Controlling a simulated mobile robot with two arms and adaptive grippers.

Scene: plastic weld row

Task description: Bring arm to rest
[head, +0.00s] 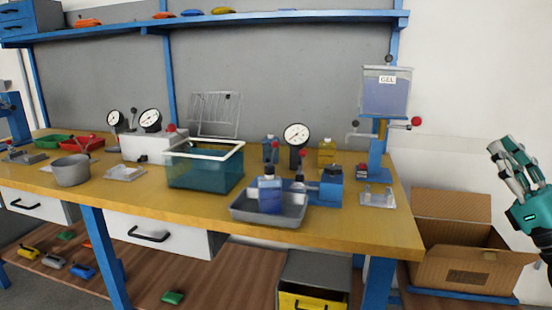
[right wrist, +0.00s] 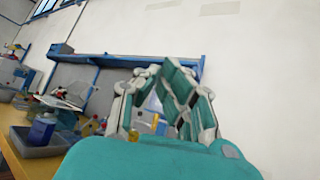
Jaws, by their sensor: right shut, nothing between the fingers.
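My right gripper (head: 514,163) is at the right edge of the head view, raised in the air in front of the white wall. It is to the right of the workbench (head: 300,229) and above the open cardboard box, apart from both. Its fingers point up and to the left. In the right wrist view the gripper (right wrist: 165,75) shows large in the middle; its fingers are closed with nothing held. My left gripper is not in view.
A cardboard box (head: 465,265) stands open below my right gripper. The bench holds a gel dispenser (head: 386,95), a grey tray (head: 268,219) with a blue bottle (head: 270,194), a teal tank (head: 204,172) and gauges. A blue shelf (head: 300,17) runs above. Free air surrounds the gripper.

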